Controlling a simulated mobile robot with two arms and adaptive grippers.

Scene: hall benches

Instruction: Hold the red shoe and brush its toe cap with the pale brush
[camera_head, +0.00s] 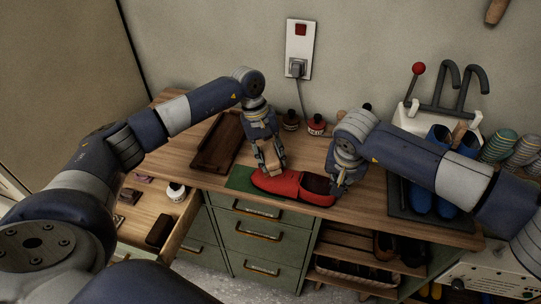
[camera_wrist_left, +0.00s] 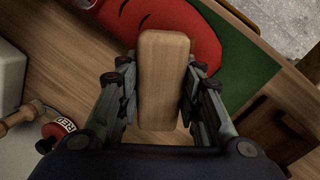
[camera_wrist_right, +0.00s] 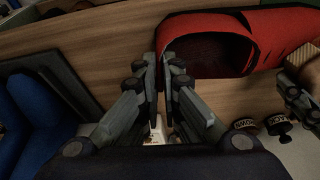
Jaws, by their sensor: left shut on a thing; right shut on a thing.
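The red shoe (camera_head: 277,184) lies on the bench with its toe to the left, partly over a green mat (camera_head: 238,180). My left gripper (camera_head: 269,163) is shut on the pale brush (camera_wrist_left: 163,75), a light wooden block, at the shoe's toe end. In the left wrist view the brush overlaps the red toe (camera_wrist_left: 195,35); its bristles are hidden, so contact is unclear. My right gripper (camera_head: 334,182) is shut on the heel end of the shoe. In the right wrist view its closed fingers (camera_wrist_right: 158,66) meet the rim beside the shoe's dark opening.
A brown tray (camera_head: 216,146) lies behind left. Small bottles (camera_head: 316,125) stand near the wall. A drawer (camera_head: 184,216) stands open at the left front. Blue shoes (camera_head: 419,197) on a dark mat and a white rack (camera_head: 405,118) crowd the right side.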

